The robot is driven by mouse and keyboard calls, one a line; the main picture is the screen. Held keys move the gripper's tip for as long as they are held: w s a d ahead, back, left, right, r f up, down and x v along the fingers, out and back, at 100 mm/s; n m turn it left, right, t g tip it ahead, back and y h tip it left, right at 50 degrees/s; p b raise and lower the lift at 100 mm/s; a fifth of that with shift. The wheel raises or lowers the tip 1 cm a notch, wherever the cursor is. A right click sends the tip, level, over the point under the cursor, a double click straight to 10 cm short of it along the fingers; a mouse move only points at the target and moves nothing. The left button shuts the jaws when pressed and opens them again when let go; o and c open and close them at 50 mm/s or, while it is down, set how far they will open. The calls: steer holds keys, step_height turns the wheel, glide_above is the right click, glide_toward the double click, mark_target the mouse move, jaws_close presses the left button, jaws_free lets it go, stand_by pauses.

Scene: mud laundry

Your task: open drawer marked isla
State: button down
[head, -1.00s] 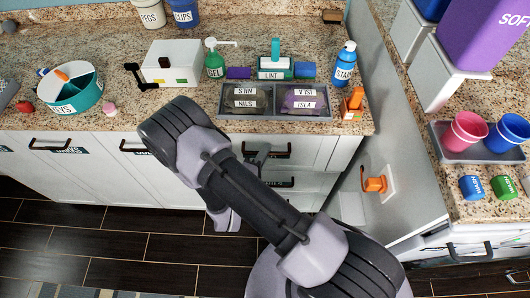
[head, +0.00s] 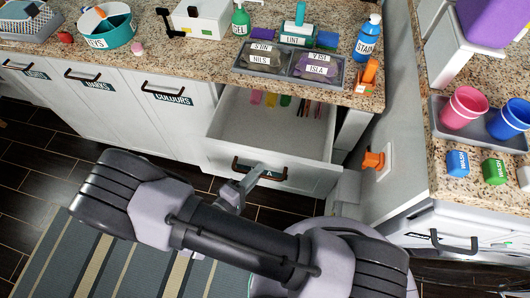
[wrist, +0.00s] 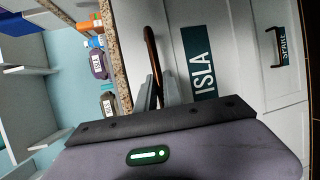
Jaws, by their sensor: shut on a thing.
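The drawer marked ISLA (head: 312,181) stands pulled out from the counter. Its white interior (head: 262,128) shows, with several small coloured items along the back. In the wrist view its front carries the dark ISLA label (wrist: 199,62) beside the handle (wrist: 152,48). In the head view my gripper (head: 256,172) covers part of the handle and label. My gripper, also in the wrist view (wrist: 156,92), is shut on the handle.
Below in the cabinet is a drawer marked SPARE (wrist: 284,47), shut. Fronts labelled DARKS (head: 90,79) and COLOURS (head: 170,94) are shut to the left. A grey tray (head: 345,76) sits on the counter above. Floor at left, with a striped rug (head: 75,250), is clear.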

steer(key=s+a, duration=0.3)
steer(key=s, duration=0.8)
steer(key=shift+a, duration=0.35)
steer(key=shift+s, duration=0.1)
steer(key=c, duration=1.5)
jaws_free()
steer(key=p+v, duration=0.3)
steer(key=v, duration=1.4)
steer(key=shift+s+a+r, duration=0.1)
steer(key=shift+s+a, duration=0.05)
